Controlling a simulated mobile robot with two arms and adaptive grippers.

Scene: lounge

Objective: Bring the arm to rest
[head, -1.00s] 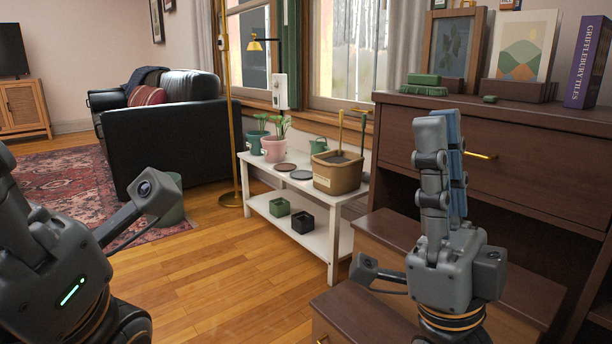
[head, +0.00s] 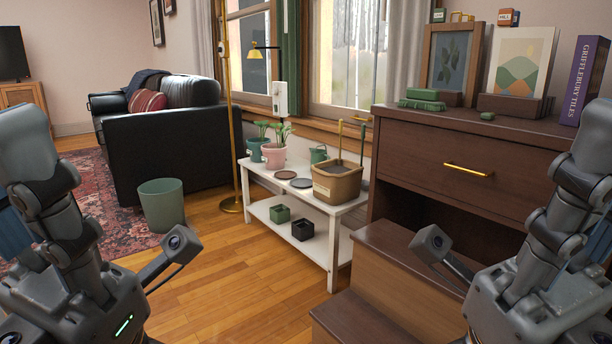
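My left gripper (head: 28,150) stands upright at the left edge, its near finger raised and its other side cut off by the frame. My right gripper (head: 588,155) stands upright at the right edge in front of the dark dresser (head: 505,150), also partly cut off. A strip of blue shows beside the finger of each gripper. I cannot see the gap between the fingers of either one, and no held object can be made out.
A white plant bench (head: 335,218) holds a brown planter (head: 337,183) and several pots. Wooden steps (head: 385,280) stand before the dresser. A green bin (head: 162,204) stands near the rug by the black sofa (head: 165,150).

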